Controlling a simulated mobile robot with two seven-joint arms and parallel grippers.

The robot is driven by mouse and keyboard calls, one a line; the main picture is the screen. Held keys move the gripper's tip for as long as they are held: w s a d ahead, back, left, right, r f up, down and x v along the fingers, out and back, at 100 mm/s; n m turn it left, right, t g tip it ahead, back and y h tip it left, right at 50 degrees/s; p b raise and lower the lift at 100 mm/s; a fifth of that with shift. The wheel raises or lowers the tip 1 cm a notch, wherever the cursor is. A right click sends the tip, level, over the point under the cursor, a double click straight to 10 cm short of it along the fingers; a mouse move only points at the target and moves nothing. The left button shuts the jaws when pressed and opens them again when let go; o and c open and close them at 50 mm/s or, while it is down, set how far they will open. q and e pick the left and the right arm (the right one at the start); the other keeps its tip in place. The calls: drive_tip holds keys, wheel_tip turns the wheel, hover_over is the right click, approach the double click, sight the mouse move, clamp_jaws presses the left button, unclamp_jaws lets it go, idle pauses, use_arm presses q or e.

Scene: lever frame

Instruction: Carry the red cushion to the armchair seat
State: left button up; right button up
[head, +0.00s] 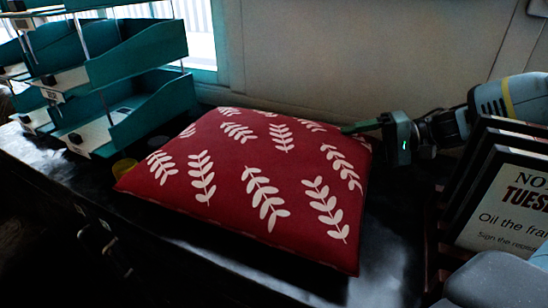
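The red cushion (230,172), printed with white leaf sprigs, lies flat on a dark glossy worktop. My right gripper (350,129) comes in from the right at the cushion's far right corner. One dark finger shows over the cushion's top edge there; the other finger is hidden, so I cannot tell whether it grips the fabric. My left gripper is not in view. No armchair shows in this view.
Teal stacked letter trays (140,62) stand at the back left, with a small yellow item (124,167) between them and the cushion. A rack of dark-framed signs (510,195) stands at the right. A pale wall and window are behind. Bare worktop (385,265) shows at front right.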

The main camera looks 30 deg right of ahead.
wheel_tip(320, 180, up, 18)
drive_tip(key=shift+r+p, duration=0.1)
drive_tip(key=shift+p, duration=0.4)
drive_tip(key=c, duration=0.3)
